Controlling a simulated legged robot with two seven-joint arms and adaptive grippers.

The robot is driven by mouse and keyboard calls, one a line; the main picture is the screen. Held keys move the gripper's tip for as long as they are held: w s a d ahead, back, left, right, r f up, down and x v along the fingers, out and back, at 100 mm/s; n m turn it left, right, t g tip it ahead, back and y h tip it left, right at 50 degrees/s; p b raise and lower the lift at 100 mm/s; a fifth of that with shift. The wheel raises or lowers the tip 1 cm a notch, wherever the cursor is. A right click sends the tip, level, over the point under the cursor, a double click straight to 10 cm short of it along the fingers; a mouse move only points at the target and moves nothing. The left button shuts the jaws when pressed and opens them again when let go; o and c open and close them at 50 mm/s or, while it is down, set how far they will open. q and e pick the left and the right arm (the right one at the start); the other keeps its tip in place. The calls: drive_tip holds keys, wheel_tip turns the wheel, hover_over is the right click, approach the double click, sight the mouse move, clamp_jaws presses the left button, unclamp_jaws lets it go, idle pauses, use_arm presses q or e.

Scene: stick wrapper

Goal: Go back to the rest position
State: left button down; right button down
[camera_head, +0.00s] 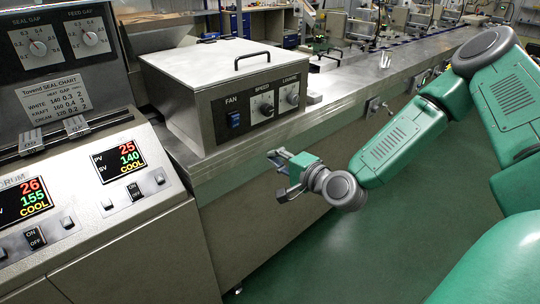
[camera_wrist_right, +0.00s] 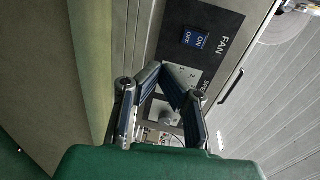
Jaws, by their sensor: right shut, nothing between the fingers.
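My right gripper (camera_head: 279,172) is in front of the steel counter, below and right of the control box (camera_head: 225,100). In the right wrist view my right gripper (camera_wrist_right: 165,72) has its fingers drawn together at the tips, with nothing between them. Past the fingers, the box's front panel shows with the blue fan switch (camera_wrist_right: 195,38) and part of a speed knob. The gripper looks apart from the panel. My left gripper is in neither view.
The steel counter (camera_head: 330,92) runs away to the upper right, with several small fittings along its front. A sealing console (camera_head: 120,215) with lit displays, knobs and switches stands at the left. The green floor (camera_head: 340,265) in front of the counter is clear.

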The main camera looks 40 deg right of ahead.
drive_tip(key=shift+s+d, duration=0.1)
drive_tip(key=s+a+f+n+g+y+b, duration=0.1)
drive_tip(key=s+a+f+n+g, duration=0.25)
drive_tip(key=f, duration=0.25)
drive_tip(key=s+a+f+n+g+y+b, duration=0.1)
drive_tip(key=s+a+f+n+g+b, duration=0.1)
drive_tip(key=s+a+f, duration=0.3)
drive_tip(key=s+a+f+n+g+b, duration=0.1)
drive_tip(key=s+a+f+n+g, duration=0.15)
drive_tip(key=f, duration=0.45)
drive_tip(key=s+f+n+g+h+b, duration=0.1)
drive_tip(key=s+f+n+g, duration=0.3)
drive_tip(key=s, duration=0.5)
drive_tip(key=s+d+f+n+g+h+b, duration=0.1)
drive_tip(key=s+f+n+g+h+b, duration=0.1)
drive_tip(key=s+f+n, duration=0.3)
drive_tip(key=s+f+g+b, duration=0.1)
drive_tip(key=s+f, duration=0.2)
drive_tip(key=s, duration=0.2)
drive_tip(key=shift+s+d+f+n+g, duration=0.2)
drive_tip(key=shift+f+n+g, duration=0.1)
drive_tip(key=shift+f+g, duration=0.1)
